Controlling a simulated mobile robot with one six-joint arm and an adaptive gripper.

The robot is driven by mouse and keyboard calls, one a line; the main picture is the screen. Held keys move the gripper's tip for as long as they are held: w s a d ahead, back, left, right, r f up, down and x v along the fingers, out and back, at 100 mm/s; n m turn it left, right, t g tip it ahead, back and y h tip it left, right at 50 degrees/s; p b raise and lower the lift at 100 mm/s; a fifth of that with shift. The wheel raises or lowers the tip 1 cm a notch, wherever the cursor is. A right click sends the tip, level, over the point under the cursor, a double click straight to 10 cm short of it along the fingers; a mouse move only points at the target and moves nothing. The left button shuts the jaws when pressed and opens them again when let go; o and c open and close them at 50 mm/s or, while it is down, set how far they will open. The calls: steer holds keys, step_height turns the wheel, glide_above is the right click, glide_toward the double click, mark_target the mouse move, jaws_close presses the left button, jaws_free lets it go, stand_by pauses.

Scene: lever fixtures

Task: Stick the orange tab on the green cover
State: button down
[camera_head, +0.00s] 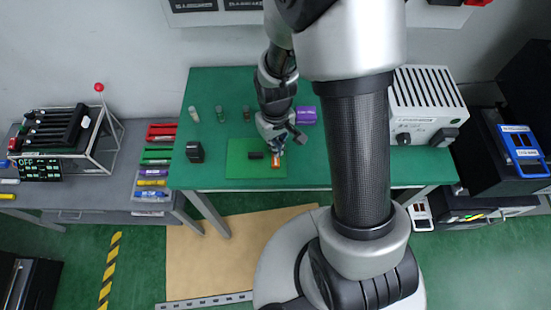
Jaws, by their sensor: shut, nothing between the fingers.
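A flat green square (240,170), brighter than the table top, lies near the table's front edge and seems to be the green cover. A small orange piece (276,163), likely the orange tab, shows on its right part, just below my fingertips. My gripper (276,152) is shut and empty, pointing down over the right part of the square. Whether the fingertips touch the orange piece cannot be told at this size. A small black block (256,155) lies on the square, just left of my gripper.
The green table (215,90) holds several small vials (220,113) at left, a black holder (195,152), and a purple box (306,115) right of my gripper. A white vented device (428,100) stands at the right. My arm hides part of the table's right side.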

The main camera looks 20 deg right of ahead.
steer(key=shift+r, duration=0.1)
stand_by(0.3)
steer(key=shift+r+p, duration=2.8)
steer(key=shift+r, duration=0.65)
steer(key=s+r+m+t, duration=0.15)
steer(key=s+r, duration=0.25)
steer(key=r, duration=1.3)
steer(key=s+r+t, duration=0.3)
steer(key=s+r, duration=0.5)
steer(key=s, duration=0.3)
steer(key=shift+r+m, duration=0.3)
steer(key=shift+m, duration=0.15)
